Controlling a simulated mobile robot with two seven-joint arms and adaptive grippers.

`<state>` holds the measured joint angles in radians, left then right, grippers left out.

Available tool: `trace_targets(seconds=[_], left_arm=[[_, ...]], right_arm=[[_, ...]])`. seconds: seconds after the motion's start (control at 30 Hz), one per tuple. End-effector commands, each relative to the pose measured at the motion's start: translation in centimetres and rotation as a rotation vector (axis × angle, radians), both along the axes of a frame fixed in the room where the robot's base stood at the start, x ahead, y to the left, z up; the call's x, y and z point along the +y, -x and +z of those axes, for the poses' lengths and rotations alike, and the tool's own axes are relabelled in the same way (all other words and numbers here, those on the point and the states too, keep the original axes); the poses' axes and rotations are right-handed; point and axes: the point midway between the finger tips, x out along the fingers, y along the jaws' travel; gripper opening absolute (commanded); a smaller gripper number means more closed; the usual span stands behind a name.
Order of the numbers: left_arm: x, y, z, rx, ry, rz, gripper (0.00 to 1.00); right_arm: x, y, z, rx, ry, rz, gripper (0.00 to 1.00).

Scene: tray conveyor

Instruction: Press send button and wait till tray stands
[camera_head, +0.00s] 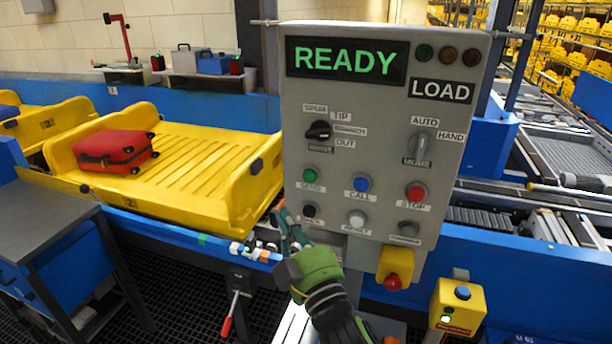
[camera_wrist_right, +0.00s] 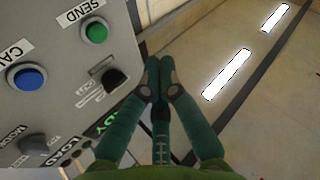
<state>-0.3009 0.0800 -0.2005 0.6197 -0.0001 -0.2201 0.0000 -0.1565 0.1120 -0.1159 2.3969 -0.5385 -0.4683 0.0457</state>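The green send button (camera_head: 310,175) is on the left of the grey control panel (camera_head: 350,275), whose display (camera_head: 345,61) reads READY. The send button also shows in the right wrist view (camera_wrist_right: 95,32). My right gripper (camera_head: 283,214) is just left of and below the button, apart from it. In the right wrist view the fingertips (camera_wrist_right: 160,68) are together with nothing between them. A yellow tray (camera_head: 195,165) marked 2 stands on the conveyor left of the panel. A red suitcase (camera_head: 113,151) lies in it. My left gripper is not in view.
The blue call button (camera_head: 361,184), red stop button (camera_head: 415,192) and white button (camera_head: 357,218) are close by on the panel. A yellow box with a red emergency knob (camera_head: 393,281) hangs below. Another yellow tray (camera_head: 40,123) stands at far left.

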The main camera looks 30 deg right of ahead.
Motion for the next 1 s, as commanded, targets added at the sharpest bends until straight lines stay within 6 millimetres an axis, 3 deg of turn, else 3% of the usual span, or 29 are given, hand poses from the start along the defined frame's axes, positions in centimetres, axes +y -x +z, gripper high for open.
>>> trace_targets(seconds=[0.17, 0.57, 1.0], left_arm=[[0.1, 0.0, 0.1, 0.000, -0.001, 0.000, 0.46], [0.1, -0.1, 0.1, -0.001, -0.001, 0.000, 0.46], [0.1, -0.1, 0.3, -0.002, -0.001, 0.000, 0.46]], right_arm=[[-0.1, 0.6, 1.6, -0.038, 0.006, -0.005, 0.00], [-0.2, 0.5, 1.7, -0.038, 0.007, -0.005, 0.00], [-4.0, -2.9, 1.7, -0.038, 0.010, -0.005, 0.00]])
